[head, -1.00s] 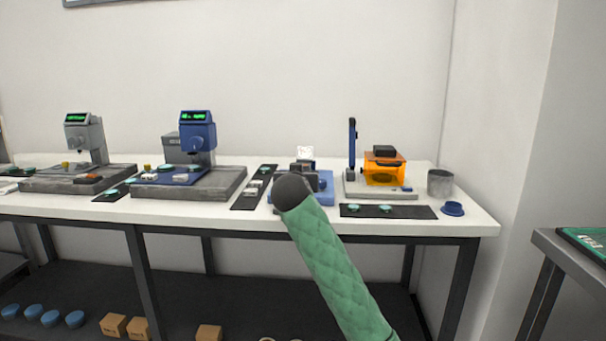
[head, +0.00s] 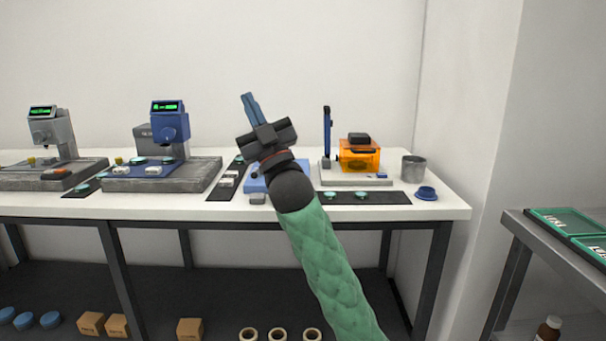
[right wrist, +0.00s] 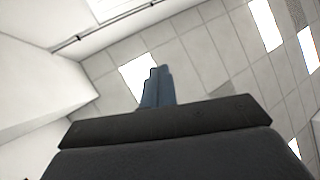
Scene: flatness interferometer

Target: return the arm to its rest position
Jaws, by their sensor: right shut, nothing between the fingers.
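My right arm rises from the lower right in its green sleeve, in front of the bench. My right gripper (head: 250,104) points up and slightly left above the bench top, with its blue fingers together and empty. The right wrist view shows the same closed fingers (right wrist: 158,88) against the ceiling, with nothing between them. The interferometer (head: 359,156) with its orange cover stands on the bench to the right of the gripper. A blue fixture (head: 262,180) on the bench is partly hidden behind my wrist. My left gripper does not show.
The white bench (head: 440,207) carries a blue gauge stand (head: 170,125), a grey gauge stand (head: 48,130), a dark mat (head: 345,198), a metal cup (head: 413,168) and a blue cap (head: 426,193). A side table (head: 530,230) with green trays stands at right. The air above the bench is clear.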

